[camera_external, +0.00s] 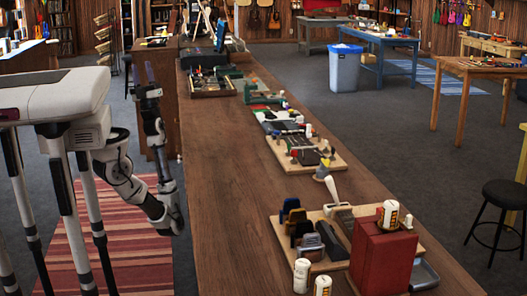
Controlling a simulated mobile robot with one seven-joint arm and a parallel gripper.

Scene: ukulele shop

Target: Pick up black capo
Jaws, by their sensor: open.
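A wooden board (386,222) near the front of the long counter carries several small upright dark items. One dark item (298,228) stands among them at the board's left side and may be the black capo; at this size I cannot tell for sure. My gripper (149,76) is raised left of the counter, over the floor side, with its fingers pointing up. It is open, appears empty, and is well apart from the board and touches nothing there.
The long brown counter (225,190) has a clear left strip. A red box (382,255), white bottles (301,275) and a grey tray (424,274) stand at its front. More boards with tools (315,155) line its right side. A black stool (503,195) stands right.

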